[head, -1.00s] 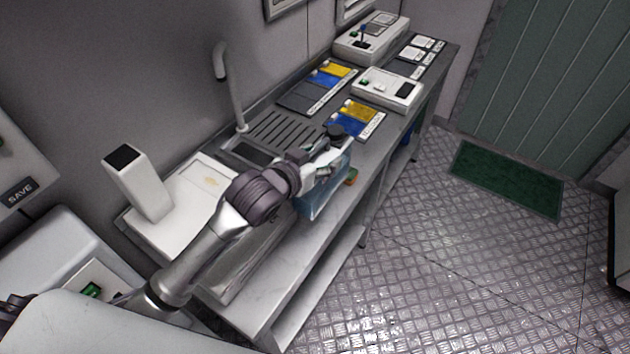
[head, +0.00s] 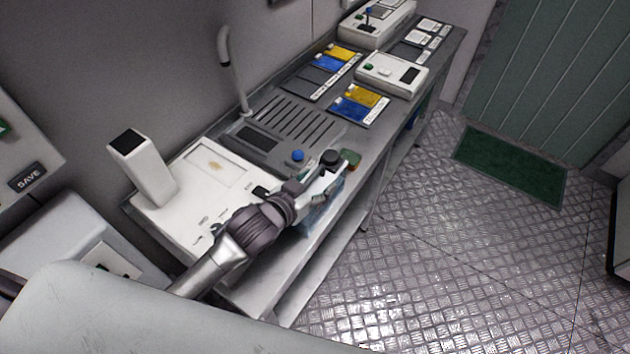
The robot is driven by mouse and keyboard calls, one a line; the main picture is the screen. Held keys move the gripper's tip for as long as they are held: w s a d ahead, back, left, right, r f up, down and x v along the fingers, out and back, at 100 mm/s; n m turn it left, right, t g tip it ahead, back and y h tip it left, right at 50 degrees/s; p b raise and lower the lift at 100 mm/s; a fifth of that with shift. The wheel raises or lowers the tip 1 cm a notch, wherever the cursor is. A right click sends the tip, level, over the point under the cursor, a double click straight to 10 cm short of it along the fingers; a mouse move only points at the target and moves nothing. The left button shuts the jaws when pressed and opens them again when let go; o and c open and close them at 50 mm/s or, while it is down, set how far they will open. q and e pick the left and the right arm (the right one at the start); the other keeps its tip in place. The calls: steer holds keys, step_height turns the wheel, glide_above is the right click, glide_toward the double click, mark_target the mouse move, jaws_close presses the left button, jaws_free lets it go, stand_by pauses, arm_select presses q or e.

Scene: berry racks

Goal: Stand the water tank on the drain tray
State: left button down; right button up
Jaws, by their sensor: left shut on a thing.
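The water tank (head: 327,206) is a clear bluish container, mostly hidden beneath my left gripper (head: 325,172). That gripper is shut on it and holds it at the counter's front edge, in front of the drain tray. The drain tray (head: 318,128) is a grey slatted panel with a dark rectangular opening, set in the counter beside the tap. Its slats are bare, and the tank is apart from them. I cannot tell how high the tank's base hangs. My right gripper is out of view.
A curved tap (head: 236,75) rises behind the tray. A white machine (head: 165,218) with an upright post stands left of it. A small green and brown block (head: 350,158) lies near the front edge. Blue and yellow cards (head: 357,103) and a white device (head: 395,72) lie farther right.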

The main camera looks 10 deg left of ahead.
arm_select(q)
steer(key=shift+r, duration=0.1)
steer(key=shift+c, duration=1.2)
jaws_free()
